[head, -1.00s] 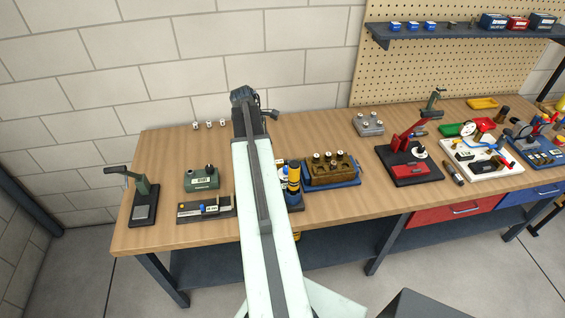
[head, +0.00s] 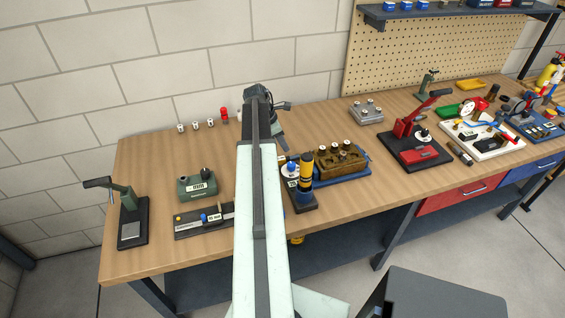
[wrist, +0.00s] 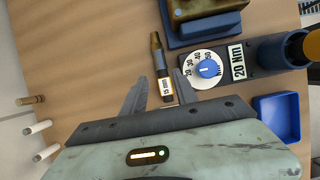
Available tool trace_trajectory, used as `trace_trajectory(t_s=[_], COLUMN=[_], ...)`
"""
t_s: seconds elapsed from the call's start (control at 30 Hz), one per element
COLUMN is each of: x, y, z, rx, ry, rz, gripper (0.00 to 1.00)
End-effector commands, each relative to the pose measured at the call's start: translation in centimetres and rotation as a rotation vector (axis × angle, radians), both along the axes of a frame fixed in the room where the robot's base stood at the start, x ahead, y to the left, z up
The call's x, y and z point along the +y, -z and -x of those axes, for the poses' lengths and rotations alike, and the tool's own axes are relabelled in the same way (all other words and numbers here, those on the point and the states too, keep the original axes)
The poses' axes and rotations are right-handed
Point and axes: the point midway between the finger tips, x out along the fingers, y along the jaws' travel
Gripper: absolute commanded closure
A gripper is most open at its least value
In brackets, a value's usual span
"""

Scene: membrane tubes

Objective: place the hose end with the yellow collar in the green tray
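The green tray (head: 444,111) lies on the right part of the bench in the head view, partly hidden behind a white board. A blue hose (head: 492,128) shows at that board; I cannot make out a yellow collar on either end. My gripper (wrist: 160,84) is open in the wrist view, its two dark fingers spread. It is far to the left of the green tray. A brass-tipped tool with a "10 mm" label (wrist: 160,72) shows between and beyond the fingertips, not visibly gripped. Neither the hose nor the green tray shows in the wrist view.
The white board (head: 490,146) holds several fittings. A red press (head: 413,145), a brown block on a blue base (head: 342,160) and a grey block (head: 367,111) stand between my arm and it. A yellow tray (head: 472,84) lies at the back. A blue bin (wrist: 276,118) is near my gripper.

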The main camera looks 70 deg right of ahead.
Motion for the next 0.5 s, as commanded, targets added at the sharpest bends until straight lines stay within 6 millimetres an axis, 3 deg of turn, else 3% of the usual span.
trace_trajectory(t_s=[0.17,0.37,0.5], x=[-0.3,-0.3,-0.6], y=[2.4,2.7,4.7], z=[0.1,0.2,0.8], rx=[0.000,0.000,0.000], ry=[-0.007,-0.010,-0.010], rz=[0.000,0.000,0.000], gripper=[0.65,0.65,0.65])
